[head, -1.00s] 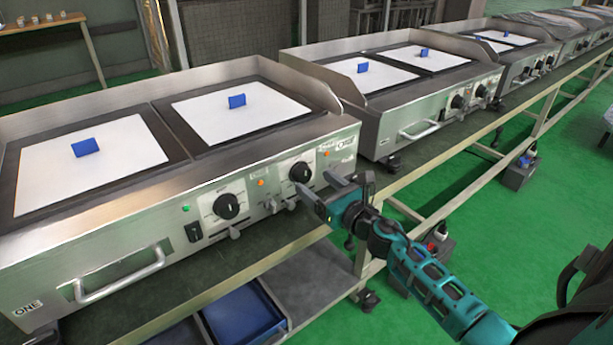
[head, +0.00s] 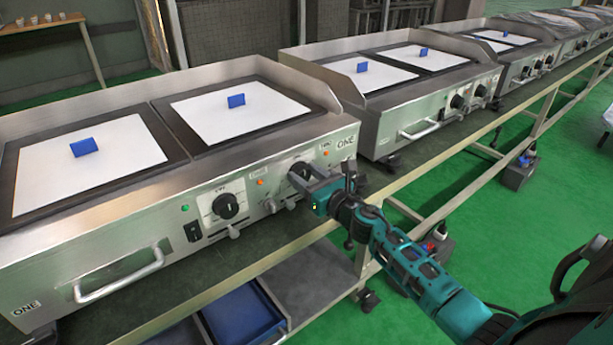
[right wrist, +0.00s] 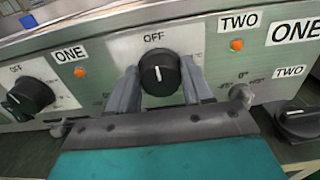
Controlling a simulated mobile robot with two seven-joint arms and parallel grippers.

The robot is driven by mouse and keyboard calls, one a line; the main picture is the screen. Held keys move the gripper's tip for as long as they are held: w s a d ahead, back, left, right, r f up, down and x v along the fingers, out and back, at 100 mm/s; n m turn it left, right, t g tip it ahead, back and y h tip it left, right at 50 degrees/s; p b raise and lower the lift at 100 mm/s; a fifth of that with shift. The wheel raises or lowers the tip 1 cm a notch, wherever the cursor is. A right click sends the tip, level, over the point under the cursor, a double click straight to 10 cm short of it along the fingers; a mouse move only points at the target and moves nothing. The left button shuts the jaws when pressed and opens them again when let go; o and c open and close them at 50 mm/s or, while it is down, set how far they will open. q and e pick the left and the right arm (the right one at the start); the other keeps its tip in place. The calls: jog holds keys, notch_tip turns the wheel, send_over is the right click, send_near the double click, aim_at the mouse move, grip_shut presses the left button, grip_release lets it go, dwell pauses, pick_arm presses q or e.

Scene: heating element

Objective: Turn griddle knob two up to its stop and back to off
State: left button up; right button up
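The near griddle (head: 110,232) has two black knobs on its steel front. The right-hand knob (head: 300,170), between the ONE and TWO labels in the right wrist view, shows there (right wrist: 160,73) with its white mark pointing up to OFF. My right gripper (head: 303,184) is at this knob, its fingers apart. In the right wrist view the fingers (right wrist: 158,88) stand on either side of the knob; I cannot tell whether they touch it. The left-hand knob (head: 226,206) also shows in the right wrist view (right wrist: 32,95). My left gripper is not in view.
Orange lights (right wrist: 237,45) and small metal levers (right wrist: 242,95) sit close beside the knob. A handle (head: 120,275) sticks out at the left. A second griddle (head: 400,115) stands farther along the bench (head: 420,195). Green floor lies open in front.

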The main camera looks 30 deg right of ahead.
jog(key=c, duration=0.5)
